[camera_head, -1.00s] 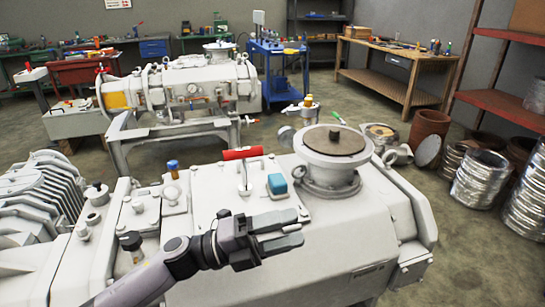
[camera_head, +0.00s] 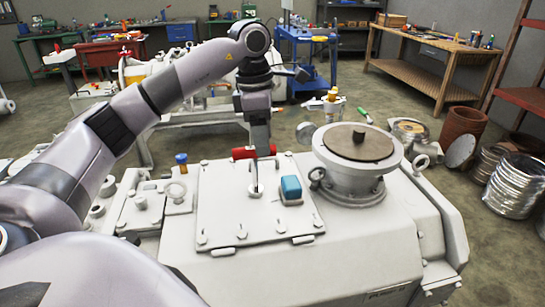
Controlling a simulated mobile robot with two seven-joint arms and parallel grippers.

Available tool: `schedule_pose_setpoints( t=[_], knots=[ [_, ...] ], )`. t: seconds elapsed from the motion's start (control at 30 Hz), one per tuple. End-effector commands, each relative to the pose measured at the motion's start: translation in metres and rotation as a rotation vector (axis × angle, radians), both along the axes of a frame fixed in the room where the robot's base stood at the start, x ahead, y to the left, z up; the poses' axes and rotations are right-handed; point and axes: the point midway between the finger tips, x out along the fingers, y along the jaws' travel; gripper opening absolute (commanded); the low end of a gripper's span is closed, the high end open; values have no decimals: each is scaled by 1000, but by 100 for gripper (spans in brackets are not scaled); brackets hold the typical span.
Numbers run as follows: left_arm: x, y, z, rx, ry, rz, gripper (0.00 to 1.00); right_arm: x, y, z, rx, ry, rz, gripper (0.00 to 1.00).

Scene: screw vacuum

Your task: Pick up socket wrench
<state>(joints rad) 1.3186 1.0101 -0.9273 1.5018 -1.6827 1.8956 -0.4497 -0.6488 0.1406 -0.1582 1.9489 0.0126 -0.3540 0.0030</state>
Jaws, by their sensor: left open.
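The socket wrench appears to be the tool with a red grip (camera_head: 243,154) across the top of a short metal shaft. It stands upright on the flat cover plate of the near white machine. My left gripper (camera_head: 262,146) points down from above, right at the red grip. Its fingers hide the middle of the grip, and red shows on both sides of them. It is open; whether the fingers touch the grip I cannot tell. My right gripper is not in view.
A blue block (camera_head: 291,188) sits on the plate to the right of the wrench. A round flange (camera_head: 358,145) rises farther right. A blue-capped fitting (camera_head: 181,161) stands to the left. My left arm covers much of the left side and the second machine behind.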

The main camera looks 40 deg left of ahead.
Motion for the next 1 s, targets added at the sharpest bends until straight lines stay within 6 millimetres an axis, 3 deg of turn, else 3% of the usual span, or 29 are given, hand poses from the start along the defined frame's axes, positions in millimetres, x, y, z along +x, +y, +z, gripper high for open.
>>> schedule_pose_setpoints(
  t=[0.17,0.7,0.97,1.0],
  knots=[
    [-7,14,-8,91,56,14,60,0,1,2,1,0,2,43],
    [-10,12,-75,93,61,14,60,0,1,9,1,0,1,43],
    [-9,12,-78,91,56,13,60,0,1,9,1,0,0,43],
    [-9,12,-78,91,56,13,50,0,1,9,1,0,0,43]
  ],
)
